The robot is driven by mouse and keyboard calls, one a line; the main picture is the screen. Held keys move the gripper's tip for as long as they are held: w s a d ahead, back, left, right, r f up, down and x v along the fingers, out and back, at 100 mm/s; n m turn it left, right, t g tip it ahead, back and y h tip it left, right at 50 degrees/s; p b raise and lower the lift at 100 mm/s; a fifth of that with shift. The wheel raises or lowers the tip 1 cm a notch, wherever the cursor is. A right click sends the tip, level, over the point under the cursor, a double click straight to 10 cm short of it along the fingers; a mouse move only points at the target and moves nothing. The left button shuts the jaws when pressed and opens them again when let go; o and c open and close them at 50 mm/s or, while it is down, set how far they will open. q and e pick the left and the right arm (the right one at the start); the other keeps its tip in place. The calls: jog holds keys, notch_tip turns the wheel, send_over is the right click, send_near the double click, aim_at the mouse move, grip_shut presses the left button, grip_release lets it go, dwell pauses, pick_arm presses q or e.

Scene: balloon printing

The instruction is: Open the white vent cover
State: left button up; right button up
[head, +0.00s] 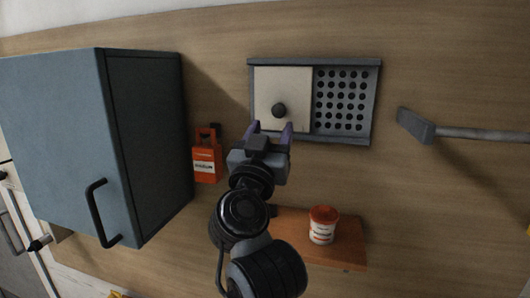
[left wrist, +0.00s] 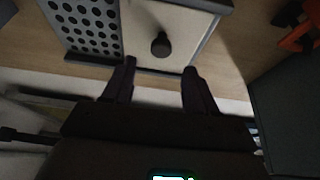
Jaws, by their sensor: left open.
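The white vent cover (head: 283,90) is a square panel with a round dark knob (head: 279,110) low in its middle. It sits in the left part of a grey wall frame (head: 315,62), and the perforated grille (head: 341,100) shows in the right part. My left gripper (head: 269,127) is open and empty, its fingertips just below the knob in the head view. In the left wrist view the cover (left wrist: 180,22) and knob (left wrist: 161,45) show beyond the two spread fingers (left wrist: 159,70), apart from them. My right gripper is not in view.
A blue-grey cabinet (head: 55,120) with a black handle stands out from the wall at left. An orange container (head: 207,162) is beside it. A white tub with a red lid (head: 322,226) is on an orange-brown shelf (head: 352,250). A hammer (head: 420,126) is at right.

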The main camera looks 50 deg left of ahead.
pick_arm(q)
jog(key=v, duration=0.4)
jog(key=shift+s+d+f, duration=0.15)
jog(key=shift+s, duration=0.1)
